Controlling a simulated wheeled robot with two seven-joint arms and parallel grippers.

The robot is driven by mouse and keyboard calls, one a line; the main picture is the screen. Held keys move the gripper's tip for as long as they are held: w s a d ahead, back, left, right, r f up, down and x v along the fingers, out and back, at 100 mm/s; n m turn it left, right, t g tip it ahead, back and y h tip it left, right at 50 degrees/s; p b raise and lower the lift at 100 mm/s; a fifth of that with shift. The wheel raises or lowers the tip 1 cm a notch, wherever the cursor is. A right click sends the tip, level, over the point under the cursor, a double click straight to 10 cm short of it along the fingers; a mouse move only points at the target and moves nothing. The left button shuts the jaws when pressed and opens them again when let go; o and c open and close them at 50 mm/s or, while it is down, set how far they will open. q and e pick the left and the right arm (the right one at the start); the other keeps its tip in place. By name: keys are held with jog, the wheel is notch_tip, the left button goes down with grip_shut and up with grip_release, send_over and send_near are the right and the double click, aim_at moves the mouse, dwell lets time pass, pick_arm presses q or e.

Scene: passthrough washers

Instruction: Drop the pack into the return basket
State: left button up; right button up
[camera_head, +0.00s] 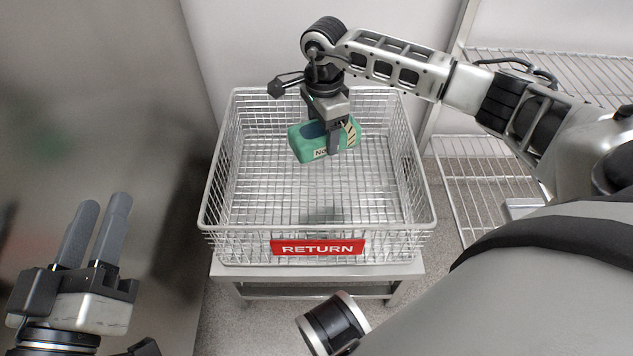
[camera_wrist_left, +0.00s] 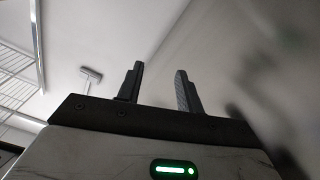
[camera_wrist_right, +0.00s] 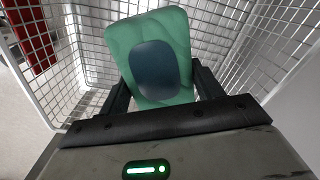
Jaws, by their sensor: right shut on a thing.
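The pack is a green block (camera_head: 308,146) with a dark blue oval patch and a striped, lettered label. My right gripper (camera_head: 327,140) is shut on it and holds it over the basket's opening, above the floor of the basket. The right wrist view shows the pack (camera_wrist_right: 176,85) between both fingers. The return basket (camera_head: 216,180) is a white wire basket with a red RETURN sign (camera_head: 318,247) on its front. It looks empty, with a shadow on its floor. My left gripper (camera_head: 103,222) is away to the left, its fingers apart and nothing between them.
The basket stands on a low grey stand (camera_head: 330,273). Wire shelves (camera_head: 472,180) stand to the right, below and behind my right arm. A grey wall panel (camera_head: 110,90) is at the left. Bare floor (camera_head: 265,320) shows in front of the stand.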

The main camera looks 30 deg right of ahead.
jog(key=o, duration=1.2)
jog(key=shift+o, duration=0.2)
pick_arm(q)
jog(key=shift+r, duration=0.1)
pick_arm(e)
notch_tip(320, 180, up, 6)
jog(key=p, duration=0.2)
jog(key=shift+r+p, duration=0.2)
jog(key=shift+p, duration=0.2)
pick_arm(q)
jog(key=shift+s+a+f+g+y+p, duration=0.1)
jog(key=shift+s+f+g+y+p, duration=0.2)
jog(key=shift+f+g+p, duration=0.3)
jog(key=shift+s+a+f+g+y+p, duration=0.1)
jog(key=shift+s+f+g+y+p, duration=0.2)
jog(key=shift+f, duration=0.45)
jog(key=shift+s+f+g+y+p, duration=0.2)
jog(key=shift+f+g+y+p, duration=0.2)
jog(key=shift+f+g+p, duration=0.2)
pick_arm(e)
notch_tip(320, 180, up, 10)
jog(key=shift+f, duration=0.2)
